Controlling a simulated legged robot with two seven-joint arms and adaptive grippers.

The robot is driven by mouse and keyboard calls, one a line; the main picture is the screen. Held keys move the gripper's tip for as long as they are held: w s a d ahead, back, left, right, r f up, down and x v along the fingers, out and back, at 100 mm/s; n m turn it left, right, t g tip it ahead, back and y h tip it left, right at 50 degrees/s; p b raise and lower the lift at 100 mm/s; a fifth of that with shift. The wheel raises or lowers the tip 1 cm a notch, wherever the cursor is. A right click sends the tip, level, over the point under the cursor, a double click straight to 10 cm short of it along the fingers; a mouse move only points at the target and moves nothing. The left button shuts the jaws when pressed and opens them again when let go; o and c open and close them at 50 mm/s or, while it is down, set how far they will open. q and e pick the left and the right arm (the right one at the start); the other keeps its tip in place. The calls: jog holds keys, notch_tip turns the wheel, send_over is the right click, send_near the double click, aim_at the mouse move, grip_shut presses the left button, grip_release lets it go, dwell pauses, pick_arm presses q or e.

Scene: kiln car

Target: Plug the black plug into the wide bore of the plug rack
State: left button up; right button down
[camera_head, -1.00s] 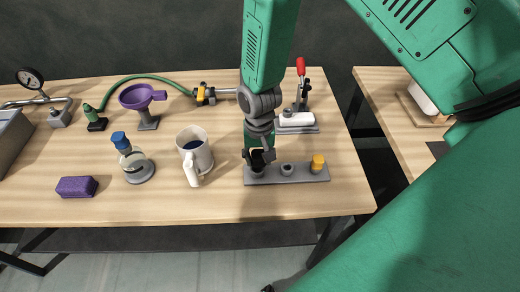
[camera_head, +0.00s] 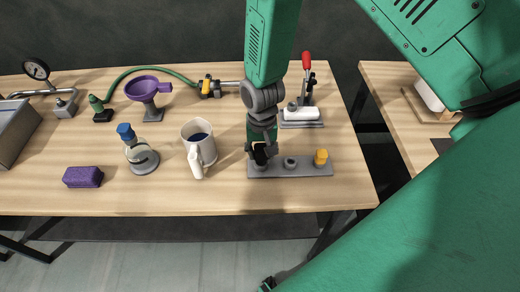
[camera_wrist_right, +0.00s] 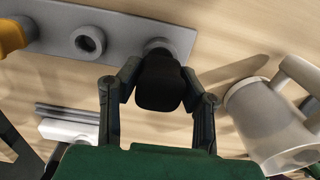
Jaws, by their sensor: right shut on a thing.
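The plug rack is a grey bar (camera_head: 308,171) near the table's front edge, and it also shows in the wrist view (camera_wrist_right: 125,25). A yellow plug (camera_head: 321,157) stands at its right end. The middle socket (camera_head: 290,162) is empty. My right gripper (camera_head: 260,151) is shut on the black plug (camera_wrist_right: 160,82), over the rack's left end. In the wrist view the plug is between the two fingers and largely covers the left socket (camera_wrist_right: 157,44). I cannot tell how far the plug sits in that socket. My left gripper is not in view.
A white mug (camera_head: 200,146) with dark contents stands just left of the rack. A red-handled clamp (camera_head: 306,85) with a white block is behind it. A flask (camera_head: 139,155), purple brick (camera_head: 83,177) and purple funnel (camera_head: 149,90) are farther left. The table front is clear.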

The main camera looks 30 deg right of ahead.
jog(key=shift+f+b, duration=0.65)
jog(key=shift+f, duration=0.65)
dwell(0.6)
jog(key=c, duration=0.7)
grip_release()
jog(key=shift+r, duration=0.1)
jog(key=shift+r+p, duration=2)
jog(key=shift+r, duration=0.2)
